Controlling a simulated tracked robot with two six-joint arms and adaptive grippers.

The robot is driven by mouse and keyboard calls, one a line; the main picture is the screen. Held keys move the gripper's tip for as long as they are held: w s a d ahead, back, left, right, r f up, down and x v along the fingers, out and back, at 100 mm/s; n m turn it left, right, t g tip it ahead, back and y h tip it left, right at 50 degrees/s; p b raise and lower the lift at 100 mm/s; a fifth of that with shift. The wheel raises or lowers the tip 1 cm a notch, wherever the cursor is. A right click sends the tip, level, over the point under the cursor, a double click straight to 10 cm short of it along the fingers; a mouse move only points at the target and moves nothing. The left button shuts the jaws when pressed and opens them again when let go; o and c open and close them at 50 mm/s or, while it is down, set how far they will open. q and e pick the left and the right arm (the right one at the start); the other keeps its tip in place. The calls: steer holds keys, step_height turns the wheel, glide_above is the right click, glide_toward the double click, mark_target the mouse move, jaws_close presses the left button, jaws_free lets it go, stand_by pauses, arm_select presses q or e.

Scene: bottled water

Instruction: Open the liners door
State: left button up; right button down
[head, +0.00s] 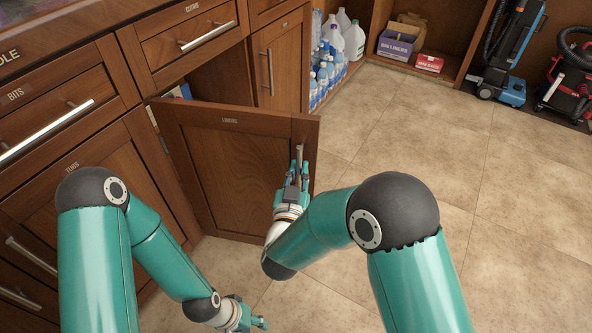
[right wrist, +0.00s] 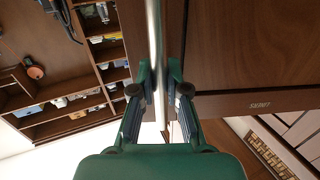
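The liners door (head: 225,170) is a brown wooden cabinet door with a small label near its top. It stands swung well out from the cabinet, with a dark opening behind it. Its metal handle (head: 299,158) is upright near the door's free edge. My right gripper (head: 297,172) is at this handle. In the right wrist view the handle (right wrist: 154,35) runs between the fingers of my right gripper (right wrist: 160,85), which look closed around it. My left gripper (head: 258,320) is low over the floor, away from the door; its finger gap is not clear.
Drawers (head: 190,37) and the tubs door (head: 75,200) are at the left. Bottles (head: 328,70) stand on a low shelf at the back. Boxes (head: 398,45) and vacuum cleaners (head: 510,60) are further right. The tiled floor (head: 440,140) right of the door is clear.

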mark_target(301, 128)
steer(key=c, duration=1.2)
jaws_free()
steer(key=shift+o, duration=0.2)
steer(key=shift+r, duration=0.1)
step_height(301, 128, up, 10)
steer(key=shift+f, duration=0.1)
steer(key=shift+f, duration=0.1)
